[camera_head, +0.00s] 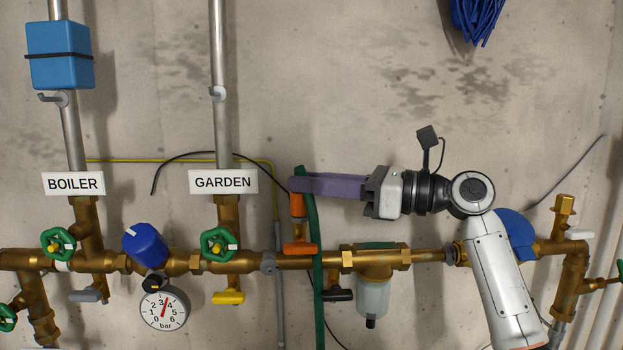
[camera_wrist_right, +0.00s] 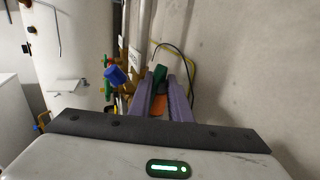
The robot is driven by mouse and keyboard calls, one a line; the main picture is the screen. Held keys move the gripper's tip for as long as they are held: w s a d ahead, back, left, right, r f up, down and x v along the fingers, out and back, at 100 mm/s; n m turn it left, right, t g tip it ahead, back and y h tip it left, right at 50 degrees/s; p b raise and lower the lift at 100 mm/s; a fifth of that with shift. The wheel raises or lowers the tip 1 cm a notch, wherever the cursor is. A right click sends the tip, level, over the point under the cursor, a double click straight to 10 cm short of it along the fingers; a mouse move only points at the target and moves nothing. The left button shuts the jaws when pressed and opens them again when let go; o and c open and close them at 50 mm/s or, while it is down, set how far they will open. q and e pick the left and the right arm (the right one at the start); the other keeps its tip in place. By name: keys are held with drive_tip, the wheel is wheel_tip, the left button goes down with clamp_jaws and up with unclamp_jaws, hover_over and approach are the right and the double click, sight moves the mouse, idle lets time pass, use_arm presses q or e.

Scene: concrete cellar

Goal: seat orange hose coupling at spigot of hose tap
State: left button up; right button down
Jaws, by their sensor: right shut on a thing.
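The orange hose coupling (camera_head: 297,205) hangs at the left end of my right gripper's purple fingers. My right gripper (camera_head: 297,186) reaches in from the right, level, and is shut on it. In the right wrist view orange (camera_wrist_right: 157,104) shows between the fingers (camera_wrist_right: 162,95). A green hose (camera_head: 316,230) runs beside the coupling and hangs in front of the pipe. Below the coupling, in line with it, is a tap with an orange lever (camera_head: 299,249). I cannot tell whether coupling and spigot touch, or how far apart in depth they are. My left gripper is not in view.
A brass pipe (camera_head: 190,265) crosses the wall, with green handwheels, a pressure gauge (camera_head: 164,308) and a filter bowl (camera_head: 373,297). A GARDEN sign (camera_head: 223,181) is left of the coupling. A black cable (camera_head: 200,155) arcs behind. The wall above my arm is mostly clear.

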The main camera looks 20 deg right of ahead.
drive_tip(key=shift+f, duration=0.25)
drive_tip(key=c, duration=1.6)
unclamp_jaws()
drive_tip(key=shift+o, duration=0.2)
drive_tip(key=b+v, duration=0.2)
drive_tip(key=v, duration=0.8)
drive_tip(key=shift+s+d, duration=0.1)
drive_tip(key=shift+s, duration=0.05)
